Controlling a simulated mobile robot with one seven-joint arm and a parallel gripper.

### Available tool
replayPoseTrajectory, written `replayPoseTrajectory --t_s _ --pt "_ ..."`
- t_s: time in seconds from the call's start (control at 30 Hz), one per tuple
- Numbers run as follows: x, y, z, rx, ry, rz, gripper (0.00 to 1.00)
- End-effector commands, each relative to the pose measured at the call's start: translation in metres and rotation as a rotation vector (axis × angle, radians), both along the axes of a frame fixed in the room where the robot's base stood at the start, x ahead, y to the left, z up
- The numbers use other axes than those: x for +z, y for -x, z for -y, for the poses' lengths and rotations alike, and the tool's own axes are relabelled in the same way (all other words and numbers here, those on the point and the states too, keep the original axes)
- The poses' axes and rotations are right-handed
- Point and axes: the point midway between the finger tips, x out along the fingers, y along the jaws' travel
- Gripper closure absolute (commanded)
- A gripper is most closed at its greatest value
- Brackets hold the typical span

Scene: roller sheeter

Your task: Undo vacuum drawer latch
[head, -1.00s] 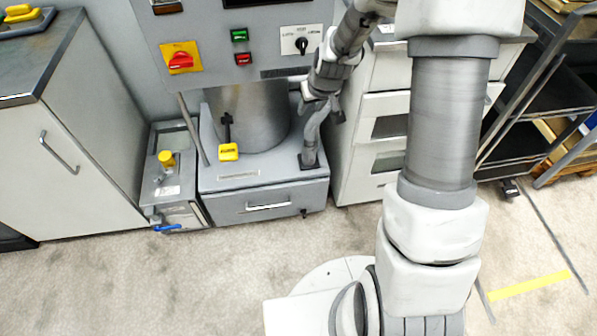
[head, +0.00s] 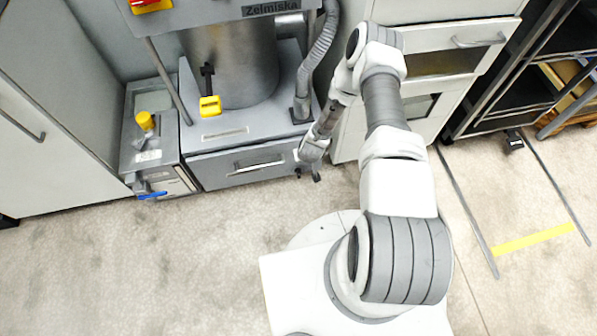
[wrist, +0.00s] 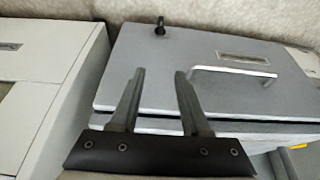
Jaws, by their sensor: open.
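The vacuum drawer (head: 245,165) is a low grey drawer with a bar handle (head: 257,166), under a grey cylinder. Its latch (head: 298,172) is a small black knob at the front's lower right. In the wrist view, the drawer front (wrist: 200,95) lies beyond the fingers, with the handle (wrist: 232,75) to the right and the latch (wrist: 160,26) above the gap between the tips. My gripper (wrist: 159,72) is open and empty, apart from the latch. In the head view my wrist is at the drawer's right end, and the fingers are mostly hidden.
A grey box with a yellow knob (head: 146,121) and blue lever (head: 152,195) stands left of the drawer. White cabinets (head: 440,60) stand to the right, with a black rack (head: 510,80) beyond. The floor in front is clear.

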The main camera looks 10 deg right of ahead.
Motion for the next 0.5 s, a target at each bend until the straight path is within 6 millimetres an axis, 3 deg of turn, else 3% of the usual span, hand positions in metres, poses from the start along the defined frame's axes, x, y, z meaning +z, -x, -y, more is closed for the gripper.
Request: replayPoseTrajectory --t_s 0.03,0.2,0.37,0.5 --pt "-0.017 0.009 -0.001 -0.008 0.002 -0.007 0.54" --pt "-0.037 0.02 -0.002 -0.02 0.01 -0.011 0.54" --pt "-0.051 0.016 -0.002 -0.021 0.012 -0.011 0.54" --pt "-0.077 0.006 -0.002 -0.022 0.01 -0.011 0.54"
